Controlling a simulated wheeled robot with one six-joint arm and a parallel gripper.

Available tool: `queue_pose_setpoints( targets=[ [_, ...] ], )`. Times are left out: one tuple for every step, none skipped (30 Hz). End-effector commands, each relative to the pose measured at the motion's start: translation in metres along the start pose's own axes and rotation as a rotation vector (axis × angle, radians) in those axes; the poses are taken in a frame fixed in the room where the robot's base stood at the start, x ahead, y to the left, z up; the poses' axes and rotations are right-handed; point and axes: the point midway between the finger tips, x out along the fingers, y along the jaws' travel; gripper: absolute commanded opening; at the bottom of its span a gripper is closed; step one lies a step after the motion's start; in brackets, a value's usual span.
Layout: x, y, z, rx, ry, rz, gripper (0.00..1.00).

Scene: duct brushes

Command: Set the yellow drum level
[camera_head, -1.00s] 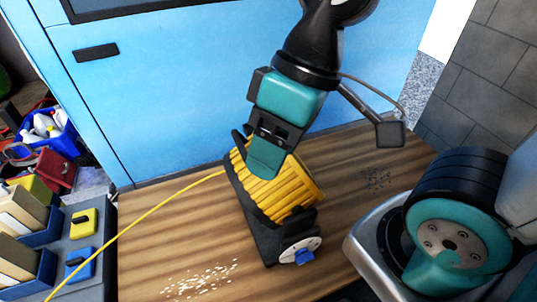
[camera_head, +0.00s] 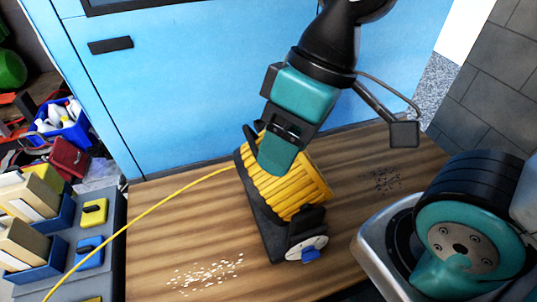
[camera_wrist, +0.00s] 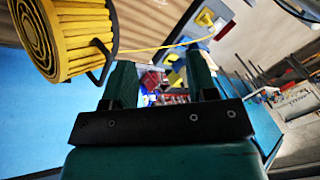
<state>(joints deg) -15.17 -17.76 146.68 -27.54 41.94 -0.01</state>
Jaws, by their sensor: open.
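The yellow ribbed drum (camera_head: 296,190) sits in a black stand (camera_head: 268,228) on the wooden bench. A pale disc with a blue knob (camera_head: 311,253) is at the stand's near end. A yellow cable (camera_head: 165,207) runs from the drum to the lower left. My gripper (camera_head: 275,160) is at the drum's upper side in the head view and hides part of it. In the wrist view the drum (camera_wrist: 82,38) is at upper left, outside my open fingers (camera_wrist: 162,80), with nothing between them. I cannot tell whether a finger touches the drum, or how level it is.
The wooden bench (camera_head: 170,250) has pale scattered bits at the front and dark specks at right. A blue panel (camera_head: 190,90) stands behind. Blue bins with boxes (camera_head: 40,270) and yellow and blue items are at left. A grey block wall (camera_head: 490,80) is at right.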

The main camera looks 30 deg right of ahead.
Motion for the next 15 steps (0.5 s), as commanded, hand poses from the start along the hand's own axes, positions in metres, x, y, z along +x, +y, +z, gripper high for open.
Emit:
queue_pose_setpoints(
  targets=[
    [0.0,0.0,0.0,0.0,0.0,0.0,0.53],
    [0.0,0.0,0.0,0.0,0.0,0.0,0.53],
    [0.0,0.0,0.0,0.0,0.0,0.0,0.53],
    [0.0,0.0,0.0,0.0,0.0,0.0,0.53],
    [0.0,0.0,0.0,0.0,0.0,0.0,0.51],
    [-0.001,0.0,0.0,0.001,0.0,0.001,0.41],
    [-0.002,0.0,-0.002,0.004,-0.002,0.002,0.4],
    [-0.004,0.001,-0.004,0.01,-0.007,0.006,0.4],
    [-0.007,0.003,-0.008,0.025,-0.017,0.016,0.4],
    [-0.011,0.004,-0.013,0.041,-0.028,0.026,0.4],
    [-0.015,0.006,-0.019,0.063,-0.041,0.04,0.4],
    [-0.021,0.01,-0.03,0.099,-0.063,0.065,0.4],
    [-0.026,0.013,-0.038,0.13,-0.083,0.088,0.4],
    [-0.031,0.017,-0.048,0.167,-0.103,0.115,0.4],
    [-0.036,0.022,-0.062,0.22,-0.129,0.157,0.4]
  ],
)
